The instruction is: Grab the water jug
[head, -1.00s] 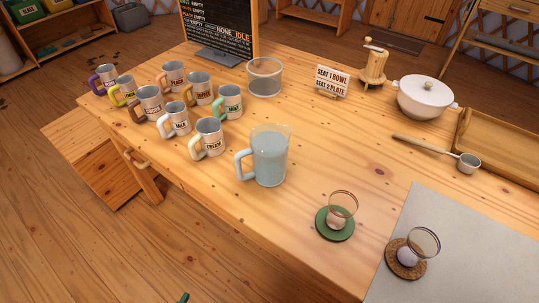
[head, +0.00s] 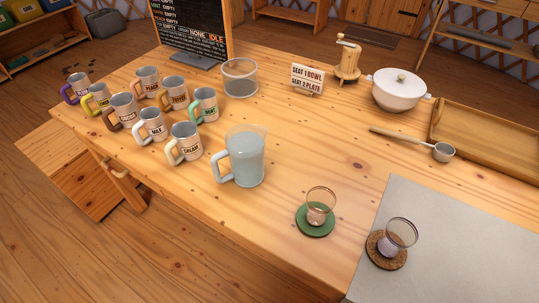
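The water jug (head: 246,158) is a clear pitcher with pale blue water and a white handle on its left side. It stands upright on the wooden table (head: 290,150), near the front edge. Its handle (head: 220,170) points left and toward the front. Neither of my grippers shows in the head view.
Several labelled mugs (head: 150,124) stand left of the jug. An empty glass container (head: 240,78) is behind it. A glass on a green coaster (head: 315,220) and one on a cork coaster (head: 386,250) stand to the right. A white pot (head: 398,92) is farther back.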

